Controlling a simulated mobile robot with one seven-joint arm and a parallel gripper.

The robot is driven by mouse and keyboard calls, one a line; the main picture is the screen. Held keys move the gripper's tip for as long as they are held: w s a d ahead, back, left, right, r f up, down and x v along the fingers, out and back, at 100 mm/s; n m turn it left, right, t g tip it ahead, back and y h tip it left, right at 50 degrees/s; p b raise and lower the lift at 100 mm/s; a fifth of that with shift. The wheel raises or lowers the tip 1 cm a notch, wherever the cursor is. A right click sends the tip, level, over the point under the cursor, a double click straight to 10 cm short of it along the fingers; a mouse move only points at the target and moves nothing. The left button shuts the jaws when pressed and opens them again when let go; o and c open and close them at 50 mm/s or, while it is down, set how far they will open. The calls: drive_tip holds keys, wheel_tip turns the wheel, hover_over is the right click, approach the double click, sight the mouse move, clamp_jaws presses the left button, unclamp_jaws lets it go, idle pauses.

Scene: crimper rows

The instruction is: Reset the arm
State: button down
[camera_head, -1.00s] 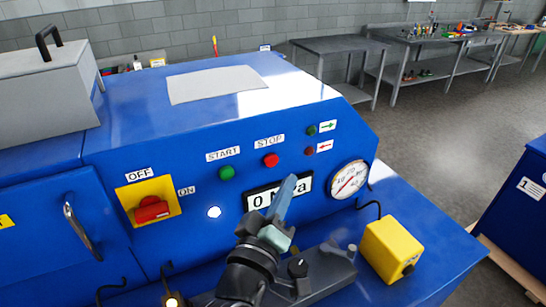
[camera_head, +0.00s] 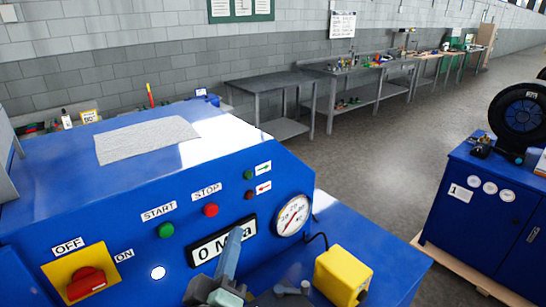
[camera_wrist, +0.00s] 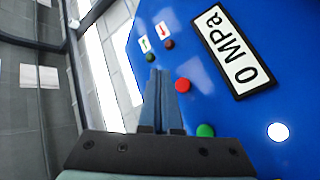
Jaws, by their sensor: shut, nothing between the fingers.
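My gripper (camera_head: 232,240) is in front of the blue machine's panel (camera_head: 110,243), by the "0 MPa" display (camera_head: 222,243), and covers part of it in the head view. In the wrist view its fingers (camera_wrist: 157,85) are together with nothing between them. They point toward the panel near the red STOP button (camera_wrist: 183,86) and the small indicator lamps. Whether they touch the panel cannot be told.
The red OFF/ON switch (camera_head: 86,282) and green START button (camera_head: 166,230) are at left. A gauge (camera_head: 293,215) and yellow box (camera_head: 342,275) are at right. Grey workbenches (camera_head: 270,85) stand behind. A blue cabinet (camera_head: 490,215) stands right across open floor.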

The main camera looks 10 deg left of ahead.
drive_tip(key=d+r+m+t+h+b, duration=0.1)
drive_tip(key=d+r+m+t, duration=0.3)
drive_tip(key=r, duration=0.6)
drive_tip(key=d+r+m+h+b, duration=0.1)
drive_tip(key=d+r+m, duration=0.1)
drive_tip(key=d+r, duration=0.5)
drive_tip(key=s+d+r+m+t, duration=0.2)
drive_tip(key=s+r, duration=0.3)
drive_tip(key=r, duration=0.4)
drive_tip(key=s+d+r+m+t+b, duration=0.1)
drive_tip(key=s+d+r+m+t, duration=0.1)
drive_tip(key=s+r, duration=0.3)
wheel_tip(320, 180, up, 4)
drive_tip(key=shift+s+d+f+m+t, duration=0.15)
drive_tip(key=shift+d+m+t, duration=0.1)
drive_tip(key=shift+m+t, duration=0.2)
drive_tip(key=shift+a, duration=0.1)
